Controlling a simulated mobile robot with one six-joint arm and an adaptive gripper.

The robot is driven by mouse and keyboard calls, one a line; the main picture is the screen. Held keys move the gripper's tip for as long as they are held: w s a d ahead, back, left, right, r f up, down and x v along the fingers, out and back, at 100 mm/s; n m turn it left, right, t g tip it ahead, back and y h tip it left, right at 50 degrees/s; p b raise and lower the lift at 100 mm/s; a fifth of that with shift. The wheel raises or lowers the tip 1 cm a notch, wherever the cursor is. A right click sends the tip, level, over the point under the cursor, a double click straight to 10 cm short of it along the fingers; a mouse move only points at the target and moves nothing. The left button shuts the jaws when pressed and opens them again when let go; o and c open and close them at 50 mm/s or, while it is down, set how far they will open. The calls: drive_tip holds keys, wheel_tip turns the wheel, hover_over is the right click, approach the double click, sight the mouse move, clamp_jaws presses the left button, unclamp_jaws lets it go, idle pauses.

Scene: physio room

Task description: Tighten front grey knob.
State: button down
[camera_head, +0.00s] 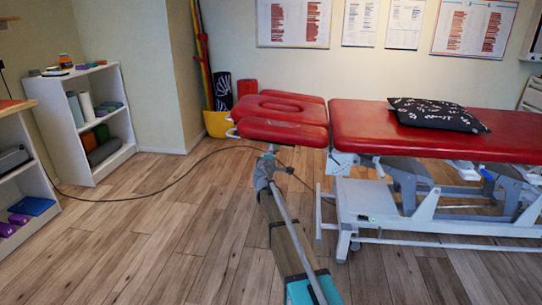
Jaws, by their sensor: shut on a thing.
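The red treatment table (420,125) stands at the right, with a separate red head section (283,131) at its left end. My arm reaches up from the bottom of the picture to the front edge of this head section. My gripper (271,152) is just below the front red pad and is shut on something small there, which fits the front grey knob. The knob itself cannot be made out, since my gripper covers that spot and it is small in the picture.
The table's metal frame (365,205) stands right of my arm. A black patterned pillow (437,114) lies on the table. A dark cable (130,199) runs across the floor. White shelves (88,120) stand at the left.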

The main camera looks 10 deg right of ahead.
drive_tip(key=c, duration=0.6)
unclamp_jaws()
drive_tip(key=shift+s, duration=0.1)
drive_tip(key=v, duration=1.1)
drive_tip(key=shift+s+a, duration=0.15)
drive_tip(key=shift+s, duration=0.2)
